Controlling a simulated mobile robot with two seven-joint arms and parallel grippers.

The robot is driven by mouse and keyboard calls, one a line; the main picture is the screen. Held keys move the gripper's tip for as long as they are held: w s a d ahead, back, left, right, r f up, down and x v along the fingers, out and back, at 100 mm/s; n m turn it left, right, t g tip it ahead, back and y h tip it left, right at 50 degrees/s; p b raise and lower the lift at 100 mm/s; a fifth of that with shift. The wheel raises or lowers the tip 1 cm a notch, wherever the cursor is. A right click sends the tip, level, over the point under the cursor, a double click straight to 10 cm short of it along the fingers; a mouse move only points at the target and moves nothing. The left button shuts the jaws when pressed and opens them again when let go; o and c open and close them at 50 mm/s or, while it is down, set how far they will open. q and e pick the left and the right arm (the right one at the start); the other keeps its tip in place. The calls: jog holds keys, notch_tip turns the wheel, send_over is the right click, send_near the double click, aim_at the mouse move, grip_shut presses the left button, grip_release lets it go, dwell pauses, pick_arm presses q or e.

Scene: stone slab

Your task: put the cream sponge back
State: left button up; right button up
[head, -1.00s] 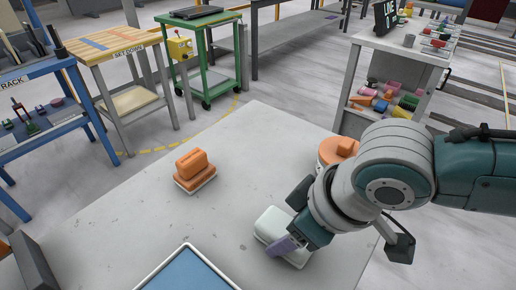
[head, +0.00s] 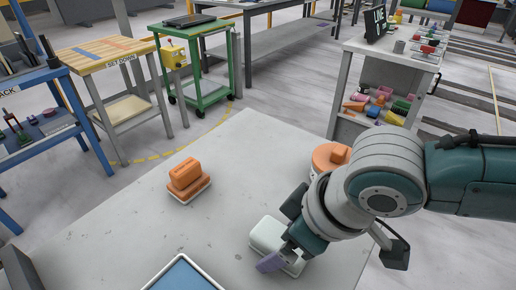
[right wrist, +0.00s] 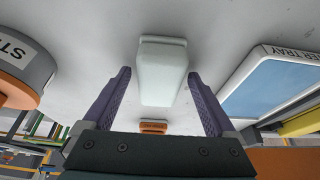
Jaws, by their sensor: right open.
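The cream sponge, a pale block (head: 267,233), lies at the slab's right side, on what looks like a thin white base. My right gripper (head: 282,233) is over it, partly hiding it. In the right wrist view the pale block (right wrist: 162,78) shows between the two spread purple fingers of the right gripper (right wrist: 160,95). A gap shows on each side, so the gripper is open and not holding it. My left gripper is not in view.
An orange block on a pale dish (head: 187,181) stands to the left on the slab (head: 190,235). A round orange-topped thing (head: 328,157) is close to my right arm. A blue tray (head: 183,275) lies at the near edge. The middle of the slab is clear.

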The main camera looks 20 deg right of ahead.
jog(key=p+v, duration=0.3)
jog(key=v, duration=0.8)
jog(key=s+a+r+m+t+y, duration=0.1)
jog(key=s+a+r, duration=0.2)
jog(key=s+a, duration=0.2)
jog(key=s+d+f+m+g+h, duration=0.1)
jog(key=s+d+m+h, duration=0.2)
jog(key=s+d, duration=0.4)
jog(key=d+m, duration=0.1)
jog(key=d, duration=0.2)
jog(key=shift+s+m+h, duration=0.25)
jog(key=shift+m+h, duration=0.05)
jog(key=shift+d, duration=0.1)
